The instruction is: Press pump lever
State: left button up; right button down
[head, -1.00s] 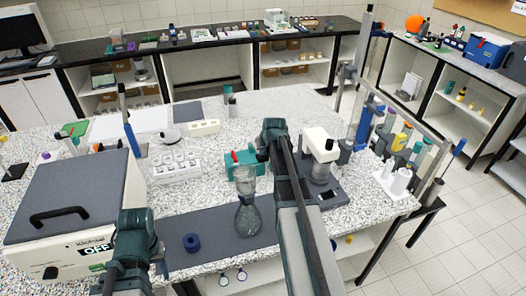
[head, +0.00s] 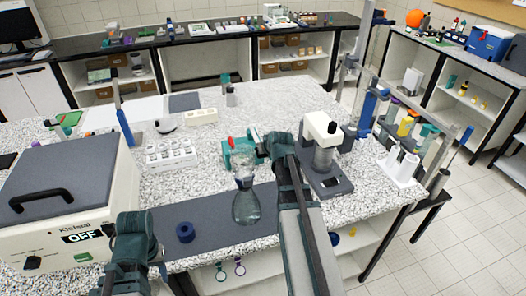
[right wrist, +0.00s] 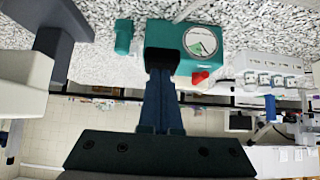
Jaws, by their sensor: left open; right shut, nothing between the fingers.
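The pump (head: 238,153) is a teal box behind the glass flask in the head view, with a small red lever (head: 231,141) on top. In the right wrist view the pump (right wrist: 207,65) shows its round gauge, and the red lever (right wrist: 199,77) sits right of my fingers. My right gripper (right wrist: 161,58) is shut and empty, its tips in front of the pump's face in that view. I cannot tell whether they touch it. In the head view my right arm partly hides the pump's right side. My left gripper (head: 161,270) is low at the left, open and away from the pump.
A glass flask (head: 246,208) stands in front of the pump on a dark mat (head: 215,222), beside a blue ring (head: 185,232). A white rack (head: 170,154) is left, a grey-based instrument (head: 326,180) right. A box with an OFF display (head: 80,236) fills the left.

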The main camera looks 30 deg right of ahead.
pick_arm(q)
jog(key=shift+s+a+f+b, duration=0.1)
jog(key=shift+f+b, duration=0.2)
jog(key=shift+f, duration=0.35)
pick_arm(e)
jog(key=shift+s+a+f, duration=0.15)
jog(key=shift+s+f, duration=0.15)
jog(key=shift+f, duration=0.4)
pick_arm(q)
notch_tip(320, 180, up, 10)
jog(key=p, duration=1)
jog(key=shift+d+r, duration=0.2)
jog(key=shift+d, duration=0.25)
pick_arm(e)
jog(key=w+r+v, duration=0.1)
jog(key=v, duration=1.2)
jog(key=shift+w+r, duration=0.25)
jog(key=shift+r, duration=0.15)
pick_arm(q)
jog(key=shift+s, duration=0.1)
